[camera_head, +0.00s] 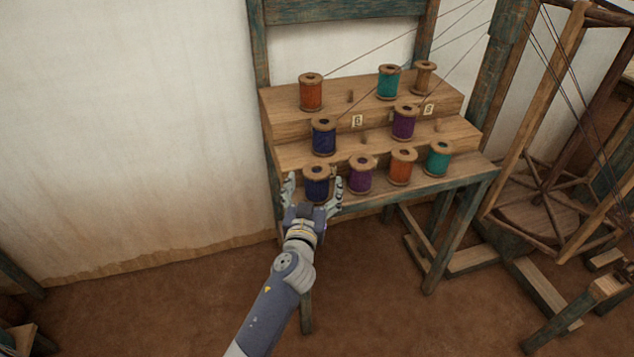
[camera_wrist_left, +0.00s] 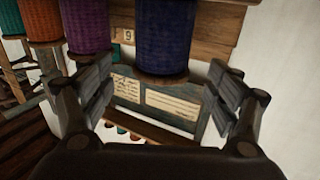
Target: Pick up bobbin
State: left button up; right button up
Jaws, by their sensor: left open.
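A dark blue bobbin (camera_head: 316,184) stands upright at the left end of the lowest step of the wooden rack. My left gripper (camera_head: 314,190) is open at it, with one finger on each side; contact cannot be told. In the left wrist view, the blue bobbin (camera_wrist_left: 168,35) shows at the top, between the spread fingers of my left gripper (camera_wrist_left: 158,95). Other bobbins stand in the same row: purple (camera_head: 361,175), orange (camera_head: 401,167) and teal (camera_head: 438,158). My right gripper is not in view.
The stepped rack (camera_head: 290,155) also holds another blue bobbin (camera_head: 323,136) and a purple one (camera_head: 404,122) on the middle step. Orange (camera_head: 311,92), teal (camera_head: 388,83) and bare wooden (camera_head: 424,78) bobbins stand on top. Threads run up rightward. A wooden reel frame (camera_head: 545,205) stands right.

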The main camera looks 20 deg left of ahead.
aim_at(317, 172)
pick_arm(q)
jog(key=shift+w+a+p, duration=0.2)
jog(key=shift+w+a, duration=0.05)
jog(key=shift+w, duration=1.05)
jog(key=shift+w+a+p, duration=0.2)
jog(key=shift+w, duration=1.05)
jog(key=c, duration=1.2)
